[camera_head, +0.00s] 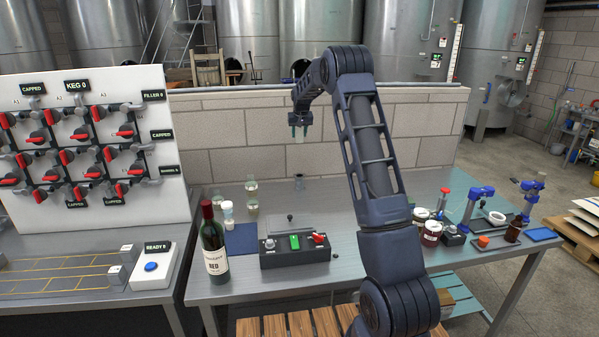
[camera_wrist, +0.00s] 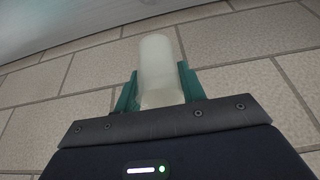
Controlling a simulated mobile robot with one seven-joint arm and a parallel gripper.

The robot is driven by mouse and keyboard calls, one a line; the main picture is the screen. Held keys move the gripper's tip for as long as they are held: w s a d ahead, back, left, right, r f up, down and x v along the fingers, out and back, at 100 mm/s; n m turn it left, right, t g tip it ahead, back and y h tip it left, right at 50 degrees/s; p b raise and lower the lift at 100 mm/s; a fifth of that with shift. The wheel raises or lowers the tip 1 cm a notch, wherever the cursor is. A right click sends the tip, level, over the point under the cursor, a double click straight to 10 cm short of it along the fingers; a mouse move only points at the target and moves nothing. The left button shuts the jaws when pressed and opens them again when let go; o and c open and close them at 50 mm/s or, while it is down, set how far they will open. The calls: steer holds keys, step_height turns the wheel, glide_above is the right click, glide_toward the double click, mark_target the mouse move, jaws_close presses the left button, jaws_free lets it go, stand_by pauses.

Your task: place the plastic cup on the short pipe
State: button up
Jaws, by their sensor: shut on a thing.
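The plastic cup (camera_head: 299,137) is pale and translucent. My gripper (camera_head: 300,121) is shut on it and holds it in the air above the steel bench, in front of the block wall. In the wrist view the cup (camera_wrist: 157,58) sits between the two green fingers of my gripper (camera_wrist: 158,72), its far end sticking out past them.
Jars (camera_head: 432,233) and blue tools (camera_head: 477,205) are at right. The block wall (camera_head: 240,130) closes the back.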

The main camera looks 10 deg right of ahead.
step_height(320, 180, down, 18)
steer(key=shift+r, duration=0.1)
stand_by(0.5)
steer(key=o, duration=1)
steer(key=shift+c, duration=0.2)
steer(key=s+d+r, duration=0.1)
steer(key=s+r, duration=0.7)
steer(key=r, duration=0.3)
steer(key=s+d+r, duration=0.1)
steer(key=s+r, duration=0.8)
steer(key=r, duration=0.3)
steer(key=s+d+r, duration=0.1)
steer(key=s+r, duration=0.3)
steer(key=s, duration=0.4)
steer(key=s+d+r, duration=0.1)
steer(key=s+r, duration=0.2)
steer(key=s, duration=0.6)
steer(key=s+d+f, duration=0.1)
steer(key=s, duration=1.5)
steer(key=s+d+f, duration=0.1)
steer(key=s, duration=1.4)
steer(key=shift+s+f, duration=0.35)
steer(key=shift+s, duration=0.05)
